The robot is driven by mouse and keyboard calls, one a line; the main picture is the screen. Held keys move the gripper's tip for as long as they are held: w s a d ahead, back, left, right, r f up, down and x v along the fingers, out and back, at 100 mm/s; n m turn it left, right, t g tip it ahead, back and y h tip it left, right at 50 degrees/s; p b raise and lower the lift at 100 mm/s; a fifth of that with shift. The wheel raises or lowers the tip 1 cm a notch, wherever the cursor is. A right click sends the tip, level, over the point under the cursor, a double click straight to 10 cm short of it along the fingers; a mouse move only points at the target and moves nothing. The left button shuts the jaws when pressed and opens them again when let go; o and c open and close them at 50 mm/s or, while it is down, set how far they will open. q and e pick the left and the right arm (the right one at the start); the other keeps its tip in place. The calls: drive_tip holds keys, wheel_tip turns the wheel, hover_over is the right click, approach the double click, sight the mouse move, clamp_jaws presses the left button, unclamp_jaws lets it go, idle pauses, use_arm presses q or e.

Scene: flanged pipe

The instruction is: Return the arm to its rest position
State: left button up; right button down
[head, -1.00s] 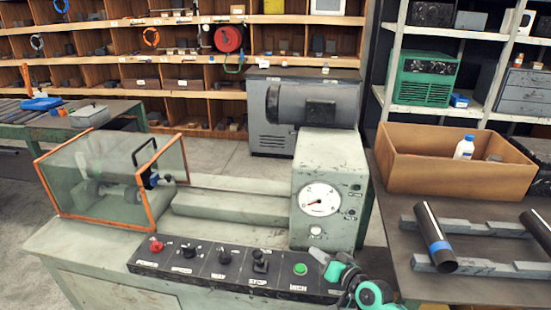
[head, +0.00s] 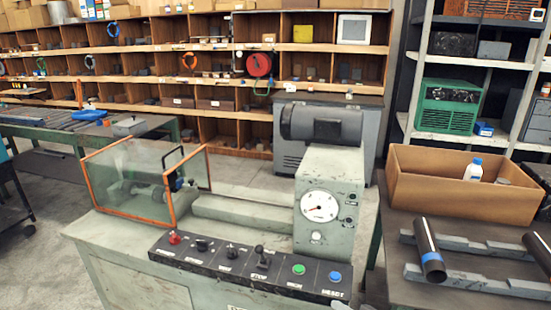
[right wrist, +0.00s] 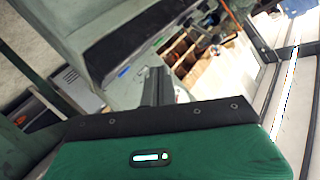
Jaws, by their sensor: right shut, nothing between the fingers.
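My right gripper (head: 340,306) shows only as a small grey tip at the bottom edge of the head view, in front of the machine's control panel (head: 250,267). In the right wrist view its dark fingers (right wrist: 157,86) are together with nothing between them, beyond the green wrist housing. My left gripper is not in view. The machine (head: 330,190) has a round white dial (head: 319,206) and a clear guard with orange edges (head: 120,185) at its left. A black pipe with a blue band (head: 429,248) lies across grey rails (head: 470,282) at the right.
A second dark pipe (head: 538,250) is at the right edge. An open cardboard box (head: 440,190) holding a white bottle (head: 473,170) stands behind the rails. Another bench (head: 60,130) is at the left. Shelving lines the back. Floor is free left of the machine.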

drive_tip(key=s+a+f+n+g+h, duration=0.1)
drive_tip(key=s+f+n+g+h, duration=0.3)
drive_tip(key=s, duration=1.3)
drive_tip(key=s+d+f+m+g+h, duration=0.1)
drive_tip(key=s+d+g+h, duration=0.15)
drive_tip(key=s, duration=0.55)
drive_tip(key=s+d+m+g+h, duration=0.1)
drive_tip(key=s+d+g+h, duration=0.2)
drive_tip(key=s, duration=0.4)
wheel_tip(320, 180, down, 30)
drive_tip(key=s+d+f+y, duration=0.1)
drive_tip(key=y, duration=0.1)
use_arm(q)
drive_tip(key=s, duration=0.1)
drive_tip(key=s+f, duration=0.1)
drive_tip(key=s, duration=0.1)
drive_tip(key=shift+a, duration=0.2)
use_arm(e)
drive_tip(key=s+d+f+g, duration=0.2)
drive_tip(key=s+d+f, duration=0.1)
drive_tip(key=s+f, duration=1.6)
drive_tip(key=shift+d+h, duration=0.2)
drive_tip(key=shift+h, duration=0.15)
